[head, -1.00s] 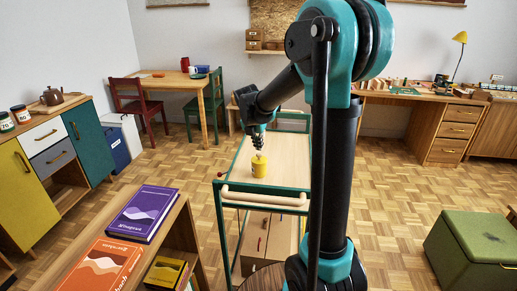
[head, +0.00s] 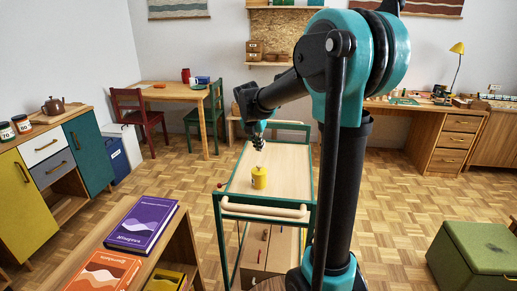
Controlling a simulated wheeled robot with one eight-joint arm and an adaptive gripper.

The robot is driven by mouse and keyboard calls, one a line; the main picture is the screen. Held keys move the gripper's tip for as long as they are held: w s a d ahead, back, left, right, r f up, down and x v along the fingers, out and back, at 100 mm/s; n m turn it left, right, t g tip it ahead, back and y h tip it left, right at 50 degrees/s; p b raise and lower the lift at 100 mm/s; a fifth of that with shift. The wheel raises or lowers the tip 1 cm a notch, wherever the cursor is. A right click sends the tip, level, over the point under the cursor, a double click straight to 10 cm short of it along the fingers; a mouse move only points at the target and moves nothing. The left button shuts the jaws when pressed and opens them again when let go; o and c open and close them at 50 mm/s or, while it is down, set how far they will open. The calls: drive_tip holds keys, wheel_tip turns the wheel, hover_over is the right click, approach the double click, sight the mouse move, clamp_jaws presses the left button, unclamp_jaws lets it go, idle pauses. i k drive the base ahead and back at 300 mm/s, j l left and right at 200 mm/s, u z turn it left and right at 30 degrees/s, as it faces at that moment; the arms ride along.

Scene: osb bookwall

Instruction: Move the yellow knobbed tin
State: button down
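The yellow knobbed tin (head: 259,179) stands upright on the pale wooden top of a green-framed trolley (head: 285,165), towards its front. My gripper (head: 259,149) points down just above the tin's knob, with a small gap visible between them. The fingers are small and dark, and I cannot tell whether they are open or shut. Nothing visible hangs from the gripper.
The trolley has a front handle bar (head: 264,210) and boxes on its lower shelf. A low bookcase with a purple book (head: 143,223) and an orange book stands at front left. A green ottoman (head: 476,255) is at right. The parquet floor between is clear.

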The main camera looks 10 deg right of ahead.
sight(260, 183)
drive_tip(key=k, duration=1)
